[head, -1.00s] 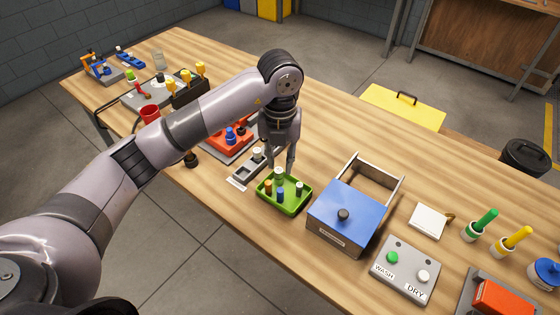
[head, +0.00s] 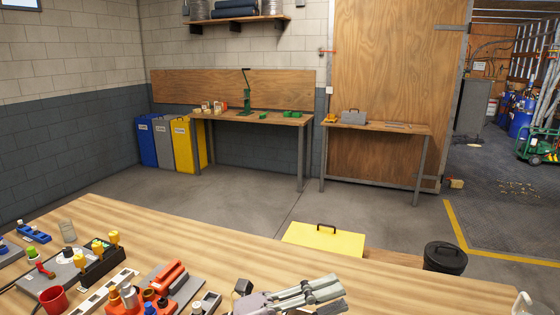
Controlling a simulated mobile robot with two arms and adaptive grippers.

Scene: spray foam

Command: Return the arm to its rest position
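My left gripper (head: 325,293) shows at the bottom edge of the head view, over the workbench (head: 225,248). It lies roughly level, with its pale grey fingers pointing right. Its lower part is cut off by the frame edge, so the gap between the fingers is unclear. I see nothing held in the visible part. The rest of my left arm is out of view. My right gripper is not in view.
At the bench's left are a red cup (head: 53,299), a black rack with yellow-topped tools (head: 98,262) and a red-orange device (head: 166,280). A yellow case (head: 322,242) and black bin (head: 445,257) stand beyond the bench. Its far middle strip is clear.

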